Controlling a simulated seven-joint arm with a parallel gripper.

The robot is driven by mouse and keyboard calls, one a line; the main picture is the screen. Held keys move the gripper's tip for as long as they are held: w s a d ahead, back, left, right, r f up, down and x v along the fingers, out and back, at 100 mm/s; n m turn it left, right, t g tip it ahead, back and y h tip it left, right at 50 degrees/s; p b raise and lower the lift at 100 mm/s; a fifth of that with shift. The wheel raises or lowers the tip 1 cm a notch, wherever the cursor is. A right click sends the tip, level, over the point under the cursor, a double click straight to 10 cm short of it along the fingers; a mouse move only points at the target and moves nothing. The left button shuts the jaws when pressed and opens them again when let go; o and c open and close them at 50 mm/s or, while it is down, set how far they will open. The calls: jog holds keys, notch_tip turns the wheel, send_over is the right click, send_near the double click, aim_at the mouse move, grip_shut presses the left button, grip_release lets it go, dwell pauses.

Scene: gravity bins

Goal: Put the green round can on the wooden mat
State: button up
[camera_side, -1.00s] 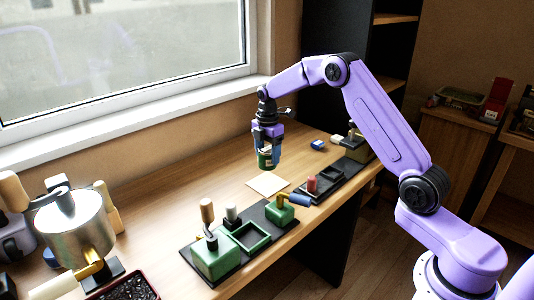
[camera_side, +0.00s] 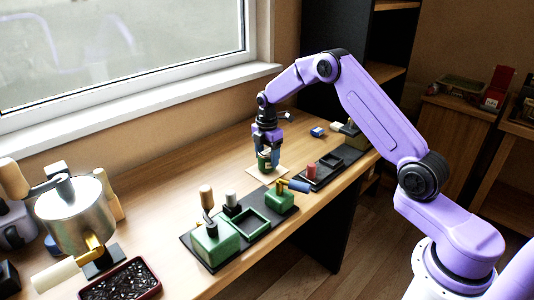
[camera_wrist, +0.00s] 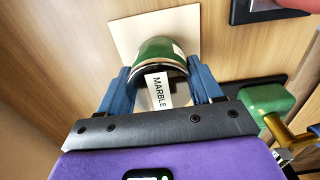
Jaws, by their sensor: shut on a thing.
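The green round can (camera_side: 264,161) is between the blue fingers of my gripper (camera_side: 268,160), upright in the side view. In the wrist view the can (camera_wrist: 157,52) shows a white label reading MARBLE, and my gripper (camera_wrist: 163,88) is shut on its sides. The wooden mat (camera_side: 282,174), a pale square, lies under and around the can. It also shows in the wrist view (camera_wrist: 124,32), partly hidden by the can. The can's base is very low over the mat; I cannot tell whether it touches.
A black tray with green blocks and a green square frame (camera_side: 250,223) stands in front of the mat. A dark tray with a red peg (camera_side: 311,170) is to the right. A metal pot (camera_side: 76,212) and a maroon tray (camera_side: 122,281) are at left.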

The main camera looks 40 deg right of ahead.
aim_at(267, 151)
jog(key=shift+f, duration=0.5)
dwell(0.6)
jog(key=o, duration=1.6)
notch_tip(267, 151, up, 17)
jog(key=shift+r, duration=0.2)
